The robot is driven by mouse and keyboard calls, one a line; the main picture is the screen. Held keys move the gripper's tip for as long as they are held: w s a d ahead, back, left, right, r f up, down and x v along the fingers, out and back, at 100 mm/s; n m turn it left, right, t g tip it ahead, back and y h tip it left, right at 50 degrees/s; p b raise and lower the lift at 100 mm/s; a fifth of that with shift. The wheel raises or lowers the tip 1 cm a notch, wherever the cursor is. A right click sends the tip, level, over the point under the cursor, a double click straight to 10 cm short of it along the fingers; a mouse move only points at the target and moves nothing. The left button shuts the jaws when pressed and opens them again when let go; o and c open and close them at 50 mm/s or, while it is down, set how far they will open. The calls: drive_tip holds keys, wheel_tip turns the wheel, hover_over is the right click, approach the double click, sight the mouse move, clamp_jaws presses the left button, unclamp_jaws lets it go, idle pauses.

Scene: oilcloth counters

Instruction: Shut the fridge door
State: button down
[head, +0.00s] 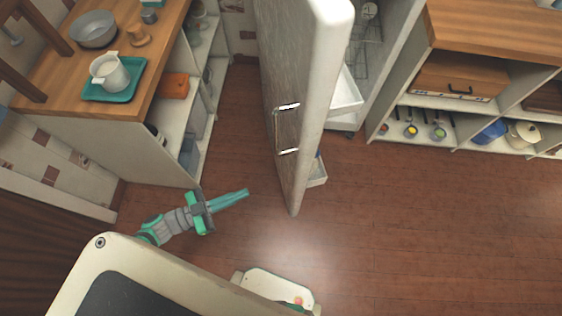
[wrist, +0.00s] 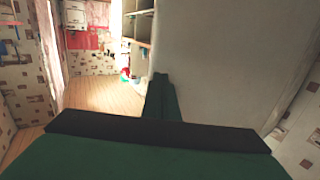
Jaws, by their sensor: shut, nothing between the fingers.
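The fridge door (head: 322,90) stands wide open in the head view, seen nearly edge-on, with a bar handle (head: 277,130) on its left face. The fridge interior (head: 378,50), with wire racks and white bins, shows to the right of the door. My gripper (head: 247,192) is shut and empty, left of the door's lower near edge, with a gap of floor between them in the picture. In the wrist view the shut fingers (wrist: 161,78) point toward a large pale panel (wrist: 220,60); I cannot tell whether they touch it.
A left counter (head: 50,75) holds a teal tray (head: 128,92) with a white jug, and a metal bowl (head: 93,28). A right shelf unit (head: 440,108) holds pots and ladles. The wooden floor (head: 420,220) right of the door is clear.

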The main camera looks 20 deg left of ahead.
drive_tip(key=w+a+r+m+g+h, duration=0.2)
drive_tip(key=w+a, duration=0.1)
drive_tip(key=w, duration=0.2)
approach(292, 161)
drive_tip(key=x, duration=0.6)
drive_tip(key=shift+w+d+r, duration=0.1)
drive_tip(key=shift+d+r, duration=0.1)
drive_tip(key=shift+w, duration=0.1)
